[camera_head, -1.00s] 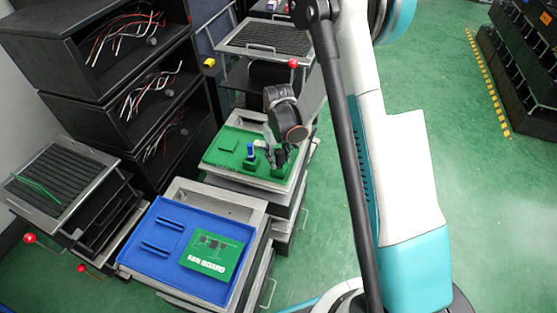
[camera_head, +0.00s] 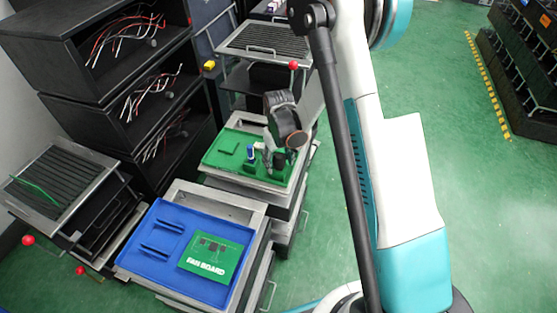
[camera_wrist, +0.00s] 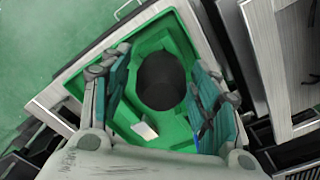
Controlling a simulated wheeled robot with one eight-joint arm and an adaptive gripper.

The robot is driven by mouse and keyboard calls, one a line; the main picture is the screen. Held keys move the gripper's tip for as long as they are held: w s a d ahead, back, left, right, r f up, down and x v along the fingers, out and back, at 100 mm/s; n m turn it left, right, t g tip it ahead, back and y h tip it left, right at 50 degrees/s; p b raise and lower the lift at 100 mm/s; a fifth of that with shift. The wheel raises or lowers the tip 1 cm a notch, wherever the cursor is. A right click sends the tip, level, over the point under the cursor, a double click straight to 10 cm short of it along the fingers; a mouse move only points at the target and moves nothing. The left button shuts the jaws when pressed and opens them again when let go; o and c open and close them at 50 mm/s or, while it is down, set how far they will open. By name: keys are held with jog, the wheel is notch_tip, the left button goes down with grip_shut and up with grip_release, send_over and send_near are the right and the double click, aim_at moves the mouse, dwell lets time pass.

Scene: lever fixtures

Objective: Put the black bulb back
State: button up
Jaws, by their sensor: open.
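The black bulb (camera_wrist: 160,82) shows in the wrist view as a dark cylinder seen end-on over the green tray (camera_wrist: 120,60). My gripper (camera_wrist: 158,95) is open, with one finger on each side of the bulb and a visible gap to both. In the head view my gripper (camera_head: 272,160) points down at the right part of the green tray (camera_head: 222,160) and largely hides the bulb.
A blue tray (camera_head: 150,262) with a green fan board (camera_head: 212,256) lies in front of the green tray. A black rack (camera_head: 85,100) with loose wires stands at the left. A slatted stand with a red-knobbed lever (camera_head: 293,65) is behind. Open floor lies to the right.

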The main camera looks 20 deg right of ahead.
jog(key=s+r+t+p, duration=0.2)
jog(key=s+r+p, duration=0.15)
jog(key=r, duration=1.85)
jog(key=s+r+m+t, duration=0.1)
jog(key=s+r+t, duration=0.1)
jog(key=s+r, duration=0.5)
jog(key=s+r+t, duration=0.3)
jog(key=s+r, duration=0.3)
jog(key=s, duration=0.7)
jog(key=shift+r+m+p, duration=0.4)
jog(key=shift+p, duration=0.05)
